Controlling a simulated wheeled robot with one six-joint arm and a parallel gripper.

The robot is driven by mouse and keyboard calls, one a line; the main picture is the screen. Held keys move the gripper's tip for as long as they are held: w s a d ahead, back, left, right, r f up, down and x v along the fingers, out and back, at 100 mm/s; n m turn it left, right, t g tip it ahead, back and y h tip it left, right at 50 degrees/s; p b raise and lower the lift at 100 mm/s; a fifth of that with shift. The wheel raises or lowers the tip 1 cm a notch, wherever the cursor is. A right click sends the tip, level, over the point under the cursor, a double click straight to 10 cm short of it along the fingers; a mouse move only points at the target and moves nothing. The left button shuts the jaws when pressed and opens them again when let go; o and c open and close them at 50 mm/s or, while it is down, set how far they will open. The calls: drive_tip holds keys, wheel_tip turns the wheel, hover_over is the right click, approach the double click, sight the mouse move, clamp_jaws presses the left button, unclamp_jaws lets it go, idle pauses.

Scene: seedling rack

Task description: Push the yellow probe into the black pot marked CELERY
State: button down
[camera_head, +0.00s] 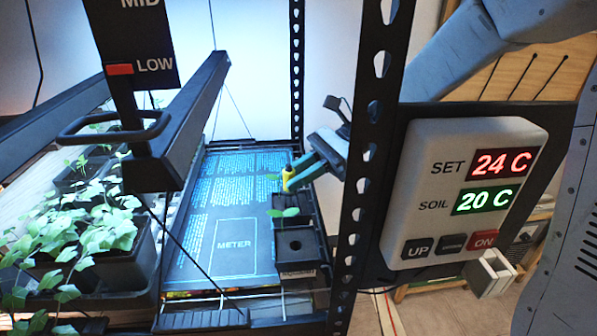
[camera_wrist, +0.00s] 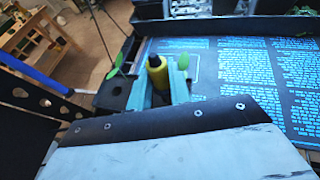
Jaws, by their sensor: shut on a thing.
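The yellow probe (camera_head: 287,180) is held between the teal fingers of my gripper (camera_head: 302,170), over the far end of the row of black pots. In the wrist view the probe (camera_wrist: 158,76), with its dark top, sits between the two fingers (camera_wrist: 160,90). I cannot tell whether its tip is in the soil. A black pot (camera_head: 294,244) with a dark hole in its top stands at the near end of the row. A seedling pot (camera_head: 291,222) is just behind it. Its front label is too small to read, and I see no readable CELERY mark.
The dark mat (camera_head: 237,232) with blue text and a METER outline lies left of the pots. A perforated post (camera_head: 372,120) and control box (camera_head: 462,190) stand right of the pots. A lamp bar (camera_head: 185,125) and seedling trays (camera_head: 105,270) are at left.

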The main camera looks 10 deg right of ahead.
drive_tip(key=c, duration=1.2)
unclamp_jaws()
drive_tip(key=shift+d, duration=0.1)
drive_tip(key=v, duration=0.7)
drive_tip(key=shift+d+r, duration=0.15)
drive_tip(key=shift+d, duration=0.15)
drive_tip(key=shift+w, duration=0.1)
drive_tip(key=x, duration=0.8)
drive_tip(key=shift+r, duration=0.15)
drive_tip(key=shift+w+r, duration=0.1)
drive_tip(key=shift+r, duration=1.2)
